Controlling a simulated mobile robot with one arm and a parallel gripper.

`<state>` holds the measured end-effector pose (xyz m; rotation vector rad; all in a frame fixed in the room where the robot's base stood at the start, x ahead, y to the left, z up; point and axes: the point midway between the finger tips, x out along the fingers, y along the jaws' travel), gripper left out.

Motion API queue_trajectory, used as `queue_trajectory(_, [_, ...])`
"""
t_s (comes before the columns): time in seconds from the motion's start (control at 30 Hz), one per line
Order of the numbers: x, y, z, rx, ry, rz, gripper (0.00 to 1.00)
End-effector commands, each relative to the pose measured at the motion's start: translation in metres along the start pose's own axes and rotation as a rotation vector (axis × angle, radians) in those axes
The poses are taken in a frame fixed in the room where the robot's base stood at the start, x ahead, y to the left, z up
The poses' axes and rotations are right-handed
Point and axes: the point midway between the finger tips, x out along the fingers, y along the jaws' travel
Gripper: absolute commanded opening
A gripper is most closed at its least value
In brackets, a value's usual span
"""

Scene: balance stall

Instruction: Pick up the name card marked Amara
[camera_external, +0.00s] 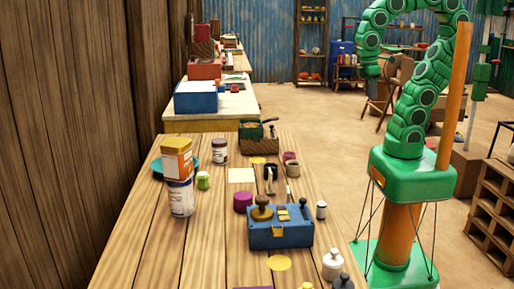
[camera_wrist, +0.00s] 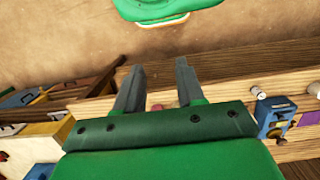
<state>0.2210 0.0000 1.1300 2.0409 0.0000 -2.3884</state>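No card with readable writing shows, so I cannot tell which is marked Amara. A plain pale yellow square card (camera_external: 242,175) lies flat on the wooden table (camera_external: 215,262). A yellow round piece (camera_external: 279,262) lies nearer the front, and a purple flat piece sits at the bottom edge. My gripper (camera_wrist: 159,66) is open in the wrist view, its two grey fingers apart with nothing gripped between them. It is away from the cards. In the external view my green arm curves above the right side, and its gripper cannot be made out clearly.
A blue box (camera_external: 281,232) with knobs stands mid-table. Stacked orange and white tins (camera_external: 180,180), a brown jar (camera_external: 219,153), a purple cylinder (camera_external: 243,202) and dark cups stand around the card. Small silver weights (camera_external: 332,264) stand at the right edge. The table's left front is clear.

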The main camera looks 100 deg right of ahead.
Motion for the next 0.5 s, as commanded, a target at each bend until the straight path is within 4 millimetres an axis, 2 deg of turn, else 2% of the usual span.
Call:
queue_trajectory(0.1, [-0.018, 0.000, 0.002, 0.001, 0.002, -0.002, 0.38])
queue_trajectory(0.5, [-0.025, -0.035, -0.038, 0.125, -0.048, -0.135, 0.38])
